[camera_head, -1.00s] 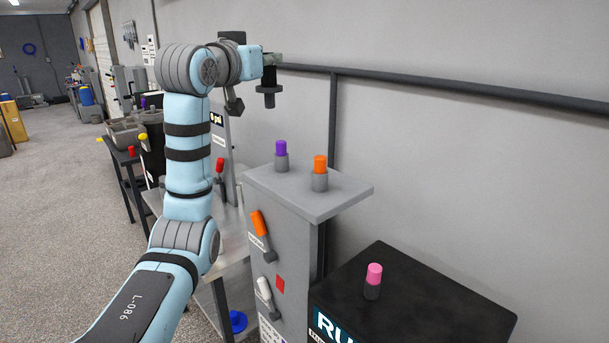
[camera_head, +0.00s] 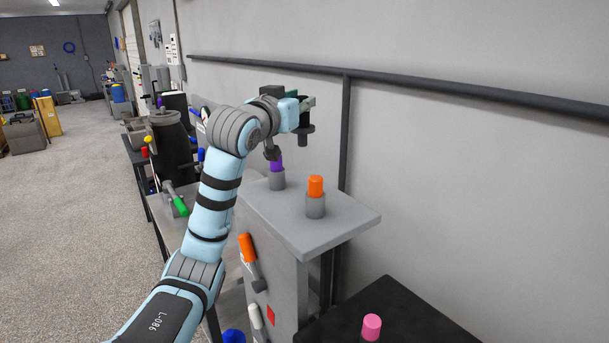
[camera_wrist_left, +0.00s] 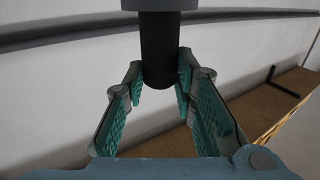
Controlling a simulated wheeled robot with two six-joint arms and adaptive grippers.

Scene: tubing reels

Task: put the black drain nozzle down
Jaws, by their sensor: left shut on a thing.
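The black drain nozzle (camera_head: 306,136) hangs upright from my left gripper (camera_head: 305,104), high over the grey cabinet top (camera_head: 336,226), against the wall. In the left wrist view, the black drain nozzle (camera_wrist_left: 158,48) is a dark cylinder with a wider grey collar above. The teal-padded fingers of my left gripper (camera_wrist_left: 160,80) are shut on it from both sides. The wrist covers part of the nozzle's upper end in the head view. My right gripper is not in view.
On the cabinet top stand a purple-capped piece (camera_head: 276,178) and an orange-capped piece (camera_head: 315,197), with bare room at the right. A pink-capped piece (camera_head: 371,327) stands on a black box (camera_head: 425,316) at lower right. A dark pipe (camera_head: 420,82) runs along the wall.

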